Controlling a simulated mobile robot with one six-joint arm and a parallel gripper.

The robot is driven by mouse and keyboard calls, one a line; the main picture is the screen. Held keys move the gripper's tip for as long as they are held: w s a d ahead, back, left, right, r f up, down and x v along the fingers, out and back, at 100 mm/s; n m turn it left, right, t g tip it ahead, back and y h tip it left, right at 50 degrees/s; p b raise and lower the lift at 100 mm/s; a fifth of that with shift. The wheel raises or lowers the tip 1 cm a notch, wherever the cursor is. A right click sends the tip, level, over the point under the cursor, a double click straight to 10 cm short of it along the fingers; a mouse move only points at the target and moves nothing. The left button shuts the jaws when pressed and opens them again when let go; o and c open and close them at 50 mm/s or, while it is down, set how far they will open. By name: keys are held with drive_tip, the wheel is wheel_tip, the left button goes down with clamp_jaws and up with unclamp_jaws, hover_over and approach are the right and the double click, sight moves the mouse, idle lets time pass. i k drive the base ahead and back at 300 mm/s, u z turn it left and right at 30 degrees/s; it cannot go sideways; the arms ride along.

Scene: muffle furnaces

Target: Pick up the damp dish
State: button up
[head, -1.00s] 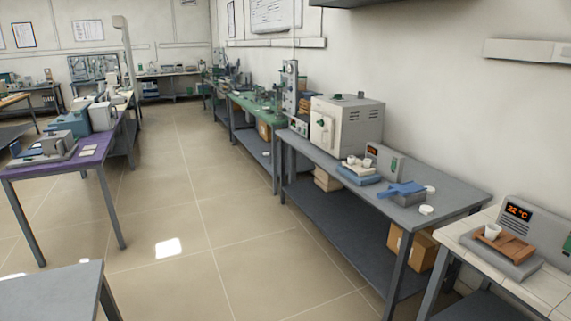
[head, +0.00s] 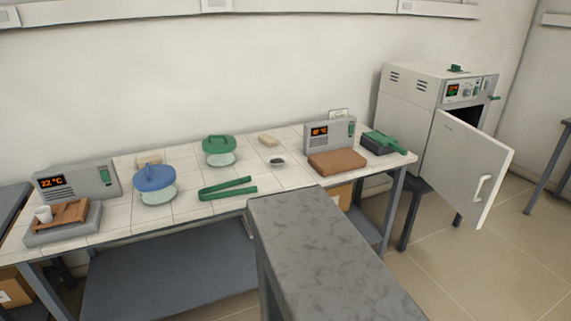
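A small pale dish with dark contents (head: 277,162) sits on the white tiled bench (head: 120,219), right of the green-lidded jar. It is small here, and I cannot tell whether its contents are damp. A white cup (head: 43,214) stands on a brown wooden tray (head: 70,212) on the grey heating unit at the bench's left end. No label marks either as the damp dish. My gripper is not in view.
Blue-lidded (head: 155,184) and green-lidded (head: 219,150) glass jars and green tongs (head: 228,188) lie near the dish. A grey mottled slab (head: 325,255) stands in front of the bench. A white furnace (head: 410,110) has its door (head: 465,165) open. Floor shows at right.

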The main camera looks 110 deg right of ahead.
sight(275, 161)
drive_tip(key=z, duration=0.05)
drive_tip(key=k, duration=0.2)
drive_tip(key=z, duration=2.6)
drive_tip(key=i, duration=0.6)
drive_tip(key=z, duration=0.1)
drive_tip(key=k, duration=0.3)
drive_tip(key=z, duration=0.05)
